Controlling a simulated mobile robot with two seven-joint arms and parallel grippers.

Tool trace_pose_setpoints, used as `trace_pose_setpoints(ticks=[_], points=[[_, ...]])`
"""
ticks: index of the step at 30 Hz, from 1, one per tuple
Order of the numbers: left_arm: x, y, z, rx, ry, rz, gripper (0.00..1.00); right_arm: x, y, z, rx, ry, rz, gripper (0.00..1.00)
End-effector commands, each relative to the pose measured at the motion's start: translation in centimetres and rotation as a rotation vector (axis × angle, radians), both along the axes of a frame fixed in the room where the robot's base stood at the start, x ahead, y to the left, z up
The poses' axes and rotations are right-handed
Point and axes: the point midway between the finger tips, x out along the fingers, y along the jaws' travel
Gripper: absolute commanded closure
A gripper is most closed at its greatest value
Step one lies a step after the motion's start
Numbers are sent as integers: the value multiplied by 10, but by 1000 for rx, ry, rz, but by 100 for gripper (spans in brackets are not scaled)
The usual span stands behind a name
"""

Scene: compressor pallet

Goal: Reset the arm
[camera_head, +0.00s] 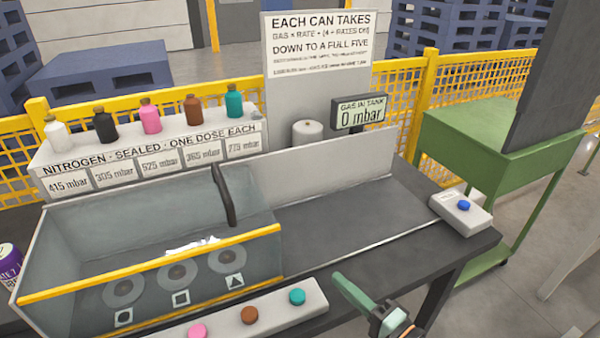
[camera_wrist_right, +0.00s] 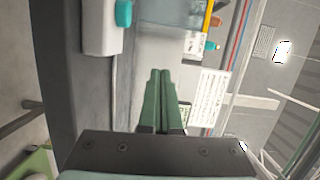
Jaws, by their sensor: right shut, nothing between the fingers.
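My right gripper (camera_head: 340,280) is at the lower middle of the head view, over the front edge of the dark bench (camera_head: 345,215). Its green fingers are shut and empty. In the right wrist view the fingers (camera_wrist_right: 160,76) lie side by side with nothing between them. The white button bar (camera_head: 250,318) with pink, brown and teal buttons is just left of it. The bar's end with the teal button (camera_wrist_right: 123,13) also shows in the wrist view. My left gripper is not in the head view.
A glass-sided tank (camera_head: 150,275) with round ports stands left. Several coloured bottles stand on a labelled rack (camera_head: 150,155) behind it. A gauge (camera_head: 361,113) reads 0 mbar. A blue-button box (camera_head: 461,211) is right, near a green cart (camera_head: 490,140). The bench's middle is clear.

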Motion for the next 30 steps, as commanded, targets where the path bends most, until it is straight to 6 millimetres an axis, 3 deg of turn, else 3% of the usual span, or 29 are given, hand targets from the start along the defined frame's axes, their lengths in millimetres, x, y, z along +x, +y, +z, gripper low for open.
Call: trace_pose_setpoints(ticks=[4,8,12,18,22,30], points=[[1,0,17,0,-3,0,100,-19,0,-25,-240,-33,-13,100],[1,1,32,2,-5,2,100,-46,-7,-62,-573,-61,1,100],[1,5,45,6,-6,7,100,-85,-21,-105,-943,-57,64,100],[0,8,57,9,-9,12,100,-139,-45,-149,-1344,-25,209,100],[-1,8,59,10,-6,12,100,-156,-54,-161,-1457,-15,267,100],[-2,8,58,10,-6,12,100,-158,-55,-162,-1474,-15,275,100]])
